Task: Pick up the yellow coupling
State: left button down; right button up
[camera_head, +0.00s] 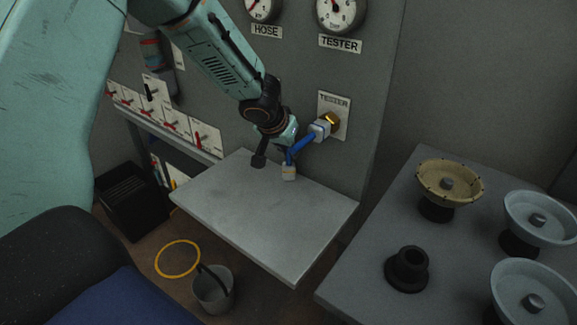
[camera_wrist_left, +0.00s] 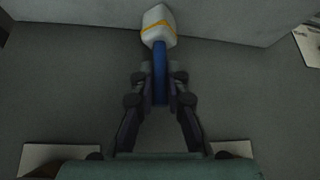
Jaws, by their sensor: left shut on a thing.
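My left gripper (camera_head: 290,150) is at the panel, above the grey shelf (camera_head: 265,215). In the left wrist view its fingers (camera_wrist_left: 160,88) are shut on a blue hose (camera_wrist_left: 160,70). A white end piece with a yellow stripe (camera_wrist_left: 158,25) sits on the hose, just beyond the fingertips. In the head view the blue hose (camera_head: 301,147) runs to a white end piece (camera_head: 319,130) beside a brass-yellow fitting (camera_head: 331,122) on the TESTER plate. I cannot tell whether they are joined. A pale block (camera_head: 289,173) hangs below the gripper. My right gripper is out of view.
A table at right (camera_head: 365,285) carries a dark round fitting (camera_head: 407,268), a tan-rimmed dish (camera_head: 449,185) and pale dishes (camera_head: 541,218). Gauges (camera_head: 341,13) and switches (camera_head: 175,120) are on the panel. A bucket (camera_head: 213,292) and black crate (camera_head: 133,200) stand below. The shelf top is clear.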

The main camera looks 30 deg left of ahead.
pick_arm(q)
jog(key=shift+s+r, duration=0.2)
jog(key=shift+r, duration=0.2)
notch_tip(320, 180, up, 6)
jog(key=p, duration=0.4)
jog(key=shift+r, duration=0.1)
jog(key=s+a+p, duration=0.1)
jog(key=s+p, duration=1.4)
jog(key=s, duration=0.4)
jog(key=shift+s+a, duration=0.25)
jog(key=shift+a, duration=0.05)
dwell(0.4)
